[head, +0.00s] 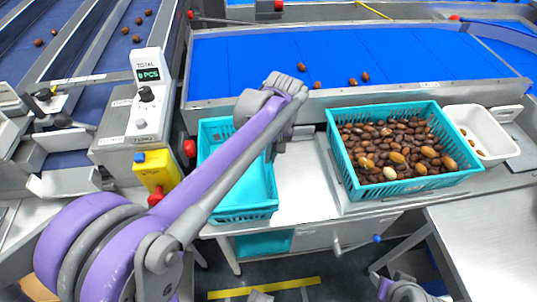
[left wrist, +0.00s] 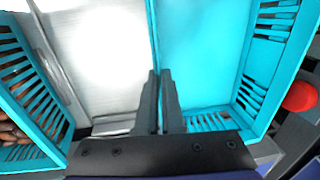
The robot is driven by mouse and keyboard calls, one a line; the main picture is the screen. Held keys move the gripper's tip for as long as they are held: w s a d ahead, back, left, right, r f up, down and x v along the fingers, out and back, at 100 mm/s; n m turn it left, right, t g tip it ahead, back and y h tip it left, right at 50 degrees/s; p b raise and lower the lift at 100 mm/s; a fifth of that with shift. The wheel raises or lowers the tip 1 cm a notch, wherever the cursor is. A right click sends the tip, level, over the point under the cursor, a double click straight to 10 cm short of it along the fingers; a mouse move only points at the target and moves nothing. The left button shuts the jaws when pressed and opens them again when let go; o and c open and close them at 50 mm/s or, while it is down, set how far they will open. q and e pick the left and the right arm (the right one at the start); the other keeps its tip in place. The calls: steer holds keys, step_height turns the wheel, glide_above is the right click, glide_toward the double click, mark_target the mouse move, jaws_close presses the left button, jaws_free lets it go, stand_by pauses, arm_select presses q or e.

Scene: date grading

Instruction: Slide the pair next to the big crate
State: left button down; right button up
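An empty teal crate (head: 245,212) stands on the steel table left of centre; whether it is two nested crates, I cannot tell. The big teal crate (head: 408,186), full of brown dates with a few paler ones, stands to its right, with bare table between. My left gripper (head: 272,153) is at the empty crate's right rim. In the left wrist view the fingers (left wrist: 160,90) are close together with the empty crate's thin side wall (left wrist: 154,35) between them. The big crate (left wrist: 30,100) shows at the left there. My right gripper's fingers are not visible.
A white tub (head: 480,128) stands right of the big crate. A blue belt (head: 350,55) with a few dates runs behind. A counter box (head: 147,90), a yellow box (head: 157,170) and a red knob (head: 190,148) are left of the empty crate.

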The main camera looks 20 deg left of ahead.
arm_select(q)
steer(key=w+d+p, duration=0.2)
steer(key=w+d, duration=0.5)
steer(key=d, duration=0.5)
steer(key=shift+w+d, duration=0.35)
steer(key=shift+w, duration=0.05)
stand_by(1.5)
stand_by(0.6)
stand_by(0.3)
steer(key=c, duration=0.6)
jaws_free()
steer(key=shift+o, duration=0.2)
steer(key=shift+r, duration=0.1)
